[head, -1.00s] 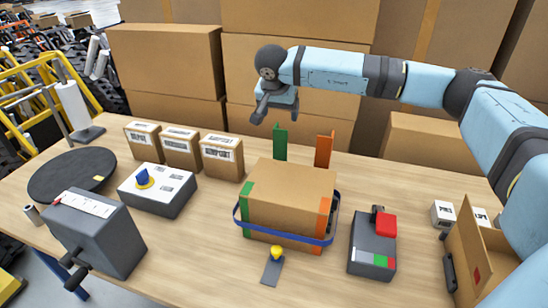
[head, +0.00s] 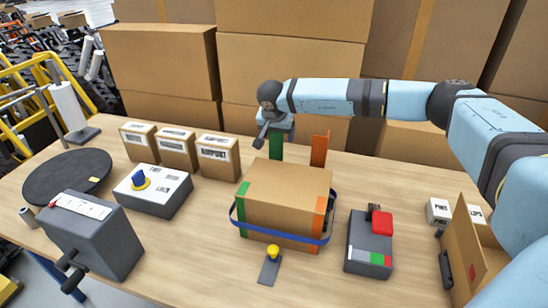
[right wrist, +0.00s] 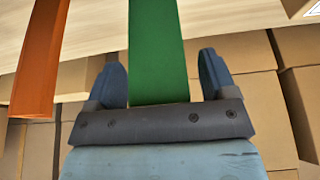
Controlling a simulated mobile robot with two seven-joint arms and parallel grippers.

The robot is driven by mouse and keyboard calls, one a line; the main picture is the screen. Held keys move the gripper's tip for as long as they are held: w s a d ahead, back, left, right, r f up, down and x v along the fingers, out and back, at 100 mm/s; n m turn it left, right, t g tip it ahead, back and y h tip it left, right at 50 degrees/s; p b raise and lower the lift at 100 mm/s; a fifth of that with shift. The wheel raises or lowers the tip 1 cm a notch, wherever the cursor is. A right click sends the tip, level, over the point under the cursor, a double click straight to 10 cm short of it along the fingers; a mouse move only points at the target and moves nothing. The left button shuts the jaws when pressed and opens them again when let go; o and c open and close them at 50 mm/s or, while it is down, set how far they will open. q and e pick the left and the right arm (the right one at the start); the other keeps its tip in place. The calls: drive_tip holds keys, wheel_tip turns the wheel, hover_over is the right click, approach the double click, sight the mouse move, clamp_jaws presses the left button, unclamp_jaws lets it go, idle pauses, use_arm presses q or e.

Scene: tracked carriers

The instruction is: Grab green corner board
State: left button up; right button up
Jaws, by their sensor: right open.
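The green corner board (head: 276,147) stands upright behind the strapped carton (head: 287,196) on the table. It also shows in the right wrist view (right wrist: 158,50), running between my open fingers. My right gripper (head: 266,136) is over the top of the board, with one finger on each side. In the right wrist view my right gripper (right wrist: 160,82) is open, with a gap between the board and each finger. The orange corner board (head: 320,149) stands to the right of the green one and shows at the left of the wrist view (right wrist: 40,60). My left gripper is not in view.
Several small labelled cartons (head: 178,147) stand to the left of the boards. A white-topped box with a blue knob (head: 152,190) and a grey crank device (head: 95,235) are further left. A grey box with a red top (head: 370,242) is at the right. Large cartons (head: 290,45) stack behind the table.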

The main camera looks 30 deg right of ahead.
drive_tip(key=c, duration=1.2)
drive_tip(key=shift+c, duration=0.2)
